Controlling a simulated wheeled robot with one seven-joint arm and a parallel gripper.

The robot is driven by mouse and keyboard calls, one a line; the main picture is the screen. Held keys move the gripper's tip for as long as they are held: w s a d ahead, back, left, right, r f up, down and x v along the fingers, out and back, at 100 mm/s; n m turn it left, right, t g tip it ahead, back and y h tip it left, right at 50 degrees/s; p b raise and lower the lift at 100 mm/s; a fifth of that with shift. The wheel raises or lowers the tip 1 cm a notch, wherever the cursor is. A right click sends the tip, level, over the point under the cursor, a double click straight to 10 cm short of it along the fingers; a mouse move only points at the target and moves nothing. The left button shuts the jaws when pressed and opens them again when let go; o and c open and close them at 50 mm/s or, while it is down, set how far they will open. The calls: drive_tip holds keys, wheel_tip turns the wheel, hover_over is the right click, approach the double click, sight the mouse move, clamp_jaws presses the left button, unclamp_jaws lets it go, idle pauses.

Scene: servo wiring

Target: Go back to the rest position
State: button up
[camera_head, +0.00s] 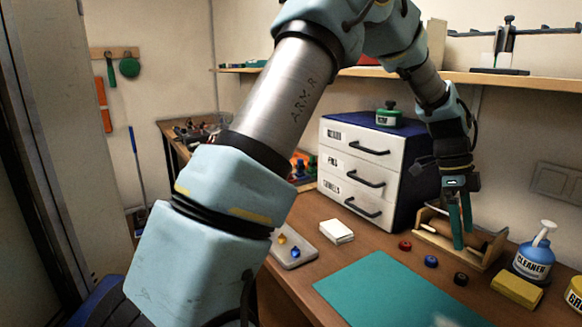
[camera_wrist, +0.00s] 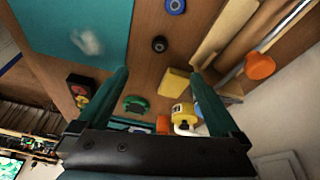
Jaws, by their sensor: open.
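My gripper (camera_head: 459,220) hangs from my arm at the right of the head view, in front of the wooden rack (camera_head: 440,236) and above the bench. Its two teal fingers point down. In the wrist view my gripper (camera_wrist: 162,95) shows its fingers spread wide apart with nothing held between them. Below them lie a yellow sponge-like block (camera_wrist: 174,83), a green round part (camera_wrist: 136,104) and a white-and-yellow bottle (camera_wrist: 183,114). My arm crosses the middle of the head view and hides part of the bench.
A drawer cabinet (camera_head: 345,172) stands left of my gripper, under a wall shelf (camera_head: 530,83). A teal mat (camera_head: 375,290) lies in front. Red, blue and black round parts (camera_head: 431,261) lie near the rack. A cleaner bottle (camera_head: 533,258) and yellow block (camera_head: 517,289) stand right.

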drive_tip(key=w+a+n+t, duration=0.1)
drive_tip(key=w+a+n, duration=0.2)
drive_tip(key=a+n, duration=0.5)
drive_tip(key=w+a+n+t, duration=0.2)
drive_tip(key=w+a+n, duration=0.1)
drive_tip(key=a, duration=1)
drive_tip(key=s+a+n+y, duration=0.1)
drive_tip(key=s+a+n, duration=0.2)
drive_tip(key=a+n, duration=0.4)
drive_tip(key=s+a+f+n+t+y, duration=0.1)
drive_tip(key=s+a+n, duration=0.3)
drive_tip(key=a, duration=1.1)
drive_tip(key=n, duration=0.3)
drive_tip(key=shift+s+a+f+n+t, duration=0.15)
drive_tip(key=shift+n+t, duration=0.15)
drive_tip(key=shift+n, duration=0.1)
